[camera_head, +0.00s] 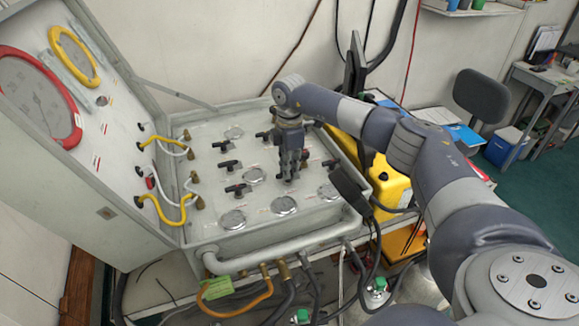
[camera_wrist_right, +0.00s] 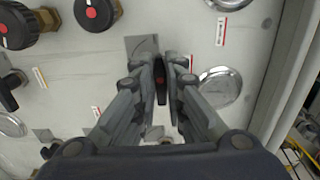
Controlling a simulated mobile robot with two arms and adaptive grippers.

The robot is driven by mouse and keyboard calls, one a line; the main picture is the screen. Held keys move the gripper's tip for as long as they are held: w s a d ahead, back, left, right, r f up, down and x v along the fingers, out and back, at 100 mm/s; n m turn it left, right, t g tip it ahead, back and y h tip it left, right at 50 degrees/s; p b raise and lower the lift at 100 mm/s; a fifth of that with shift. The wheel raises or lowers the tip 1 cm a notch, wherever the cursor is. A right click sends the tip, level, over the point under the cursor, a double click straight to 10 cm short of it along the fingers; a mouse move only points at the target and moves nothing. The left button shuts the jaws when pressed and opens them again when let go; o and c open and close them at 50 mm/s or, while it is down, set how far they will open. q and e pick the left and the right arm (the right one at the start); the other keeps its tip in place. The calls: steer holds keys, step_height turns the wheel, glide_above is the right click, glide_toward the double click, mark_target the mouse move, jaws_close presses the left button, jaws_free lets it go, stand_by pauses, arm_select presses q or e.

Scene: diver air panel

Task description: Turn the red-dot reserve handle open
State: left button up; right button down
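The red-dot reserve handle (camera_wrist_right: 160,88) is a dark lever with a red dot, seen in the right wrist view between my right fingers. It points up and down in that picture. My right gripper (camera_wrist_right: 161,66) has its fingers drawn in close along both sides of the handle, with hardly any gap, and looks shut on it. In the head view, my right gripper (camera_head: 290,177) points down at the right part of the panel (camera_head: 205,150) and hides the handle. My left gripper is in neither view.
Several other black handles (camera_head: 238,189) and round gauges (camera_head: 283,206) surround the gripper. Two round knobs with red marks (camera_wrist_right: 94,10) sit at the wrist view's upper left. The open lid (camera_head: 95,185) with yellow hoses (camera_head: 165,212) stands left. A yellow case (camera_head: 388,185) stands right.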

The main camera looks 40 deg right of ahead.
steer(key=shift+w, duration=0.1)
steer(key=shift+n, duration=0.6)
steer(key=n+b, duration=0.2)
steer(key=n, duration=0.2)
steer(key=shift+w, duration=0.1)
steer(key=n+b, duration=0.1)
steer(key=n, duration=0.3)
steer(key=shift+w+n, duration=0.1)
steer(key=shift+n, duration=0.2)
steer(key=n+b, duration=0.1)
steer(key=n, duration=0.2)
steer(key=shift+w+a+r, duration=0.1)
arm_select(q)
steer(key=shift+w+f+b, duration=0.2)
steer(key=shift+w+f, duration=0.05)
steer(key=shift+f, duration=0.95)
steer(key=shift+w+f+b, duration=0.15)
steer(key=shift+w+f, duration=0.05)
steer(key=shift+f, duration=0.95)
arm_select(e)
steer(key=shift+a+n, duration=0.1)
steer(key=shift+n, duration=2)
